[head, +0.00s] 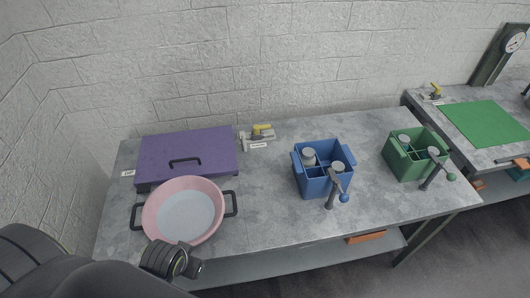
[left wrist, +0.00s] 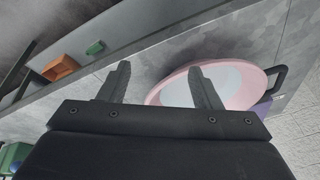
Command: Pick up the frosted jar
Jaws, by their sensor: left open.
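Several pale grey-white cylindrical jars stand in divided crates. Two are in the blue crate (head: 322,183): one jar at the back left (head: 309,155) and another jar at the front right (head: 338,166). Two more are in the green crate (head: 405,169): one jar at the back left (head: 404,139) and another jar at the right (head: 433,152). I cannot tell which is frosted. My left gripper (left wrist: 160,84) is open and empty in the left wrist view, with the pink pan beyond its fingers. My right gripper is not in view.
The pink pan (head: 157,222) with black handles and a purple lidded box (head: 187,155) fill the table's left part. Blue-knobbed (head: 344,198) and green-knobbed (head: 450,176) posts stand before the crates. The table between pan and blue crate is clear.

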